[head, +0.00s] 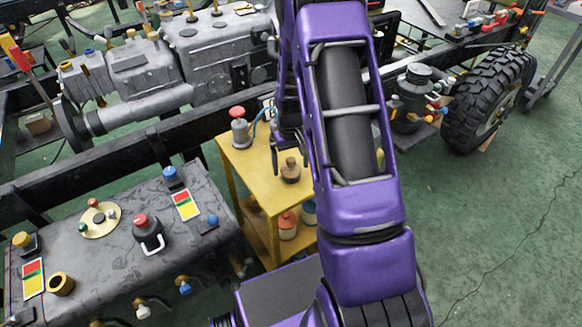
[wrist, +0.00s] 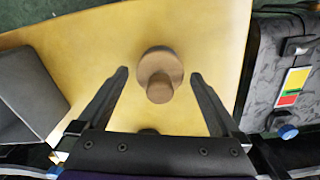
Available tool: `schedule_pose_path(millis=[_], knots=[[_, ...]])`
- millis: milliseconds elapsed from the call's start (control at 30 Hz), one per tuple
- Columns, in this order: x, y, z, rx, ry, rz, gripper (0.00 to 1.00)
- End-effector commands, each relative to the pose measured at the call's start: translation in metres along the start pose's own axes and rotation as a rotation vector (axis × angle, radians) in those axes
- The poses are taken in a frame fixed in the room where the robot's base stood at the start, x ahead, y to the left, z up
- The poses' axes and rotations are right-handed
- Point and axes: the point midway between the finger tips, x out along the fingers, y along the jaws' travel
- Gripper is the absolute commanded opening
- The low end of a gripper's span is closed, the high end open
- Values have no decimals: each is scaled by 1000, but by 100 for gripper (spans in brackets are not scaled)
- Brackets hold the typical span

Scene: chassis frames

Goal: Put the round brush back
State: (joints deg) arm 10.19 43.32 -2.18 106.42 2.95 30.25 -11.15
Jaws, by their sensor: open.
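A brown wooden piece with a round base and a knob handle, which looks like the round brush (head: 291,170), stands upright on the top of a small yellow table (head: 249,160). In the wrist view the brush (wrist: 160,78) is seen from above, between the two fingers. My gripper (wrist: 159,75) is open, with one black fingertip on each side of the brush and a gap on both sides. How far the fingers are above the tabletop I cannot tell. In the head view my purple arm hides part of the table and gripper.
A grey jar with a red cap (head: 240,130) stands on the table's back left. Red and blue-capped jars (head: 288,226) sit on its lower shelf. A grey tank (head: 110,255) with caps and fittings is at left. A large tyre (head: 488,100) is at right; green floor lies before it.

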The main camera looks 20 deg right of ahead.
Motion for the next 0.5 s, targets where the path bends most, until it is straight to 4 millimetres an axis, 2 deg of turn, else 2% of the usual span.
schedule_pose_path(millis=[100, 300, 500], knots=[[-29, 0, -1, 0, 5, 1, 100], [-71, 0, 0, 0, 3, 1, 100], [-97, 0, 0, 0, 1, 1, 100]])
